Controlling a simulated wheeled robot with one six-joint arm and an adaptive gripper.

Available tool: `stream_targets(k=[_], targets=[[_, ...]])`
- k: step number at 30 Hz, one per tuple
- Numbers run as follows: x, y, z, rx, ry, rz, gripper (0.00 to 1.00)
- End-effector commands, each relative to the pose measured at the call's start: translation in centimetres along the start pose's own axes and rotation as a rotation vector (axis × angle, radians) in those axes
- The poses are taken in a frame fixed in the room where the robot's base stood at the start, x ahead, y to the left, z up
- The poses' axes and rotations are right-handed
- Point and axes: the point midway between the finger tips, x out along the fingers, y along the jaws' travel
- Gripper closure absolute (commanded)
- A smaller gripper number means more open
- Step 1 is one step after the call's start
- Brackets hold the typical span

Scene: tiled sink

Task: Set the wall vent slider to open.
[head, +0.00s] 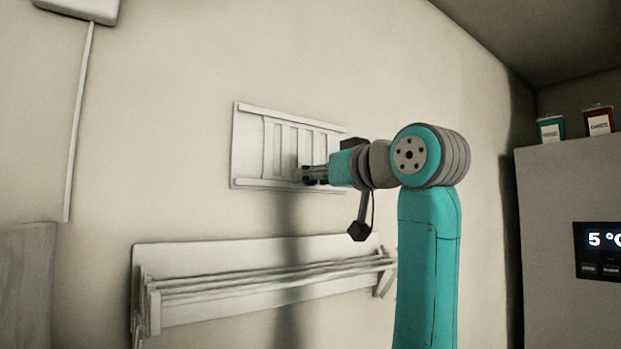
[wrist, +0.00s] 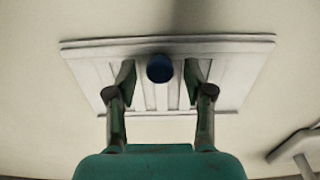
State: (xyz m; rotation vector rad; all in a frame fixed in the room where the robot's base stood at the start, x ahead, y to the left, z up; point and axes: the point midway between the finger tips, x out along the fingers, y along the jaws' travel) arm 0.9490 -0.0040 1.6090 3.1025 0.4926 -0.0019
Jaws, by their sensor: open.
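The wall vent (head: 249,150) is a pale plate with upright slats and rails along its top and bottom edges. It also fills the upper middle of the wrist view (wrist: 85,62). A round dark blue knob (wrist: 160,68) shows at the vent in the wrist view, between my fingers. My gripper (head: 305,175) is at the lower right part of the vent in the head view. Its fingers are spread, one on each side of the knob in the wrist view (wrist: 160,82), with a gap on both sides. I cannot tell whether the fingers touch the slats.
A pale wall rack (head: 220,262) with several bars hangs below the vent. A white box (head: 85,8) with a cord is at the upper left. A tall grey appliance (head: 565,190) with a display stands at the right, two small containers on top. The wall around the vent is bare.

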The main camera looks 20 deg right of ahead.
Motion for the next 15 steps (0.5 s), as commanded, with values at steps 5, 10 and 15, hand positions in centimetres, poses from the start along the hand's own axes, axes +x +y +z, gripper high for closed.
stream_targets(k=[5, 10, 15], targets=[[1.4, 0.0, 0.0, 0.001, 0.000, 0.000, 0.48], [1.8, 0.0, 0.0, 0.000, 0.001, 0.001, 0.48], [1.7, 0.0, 0.0, 0.000, 0.001, 0.001, 0.48]])
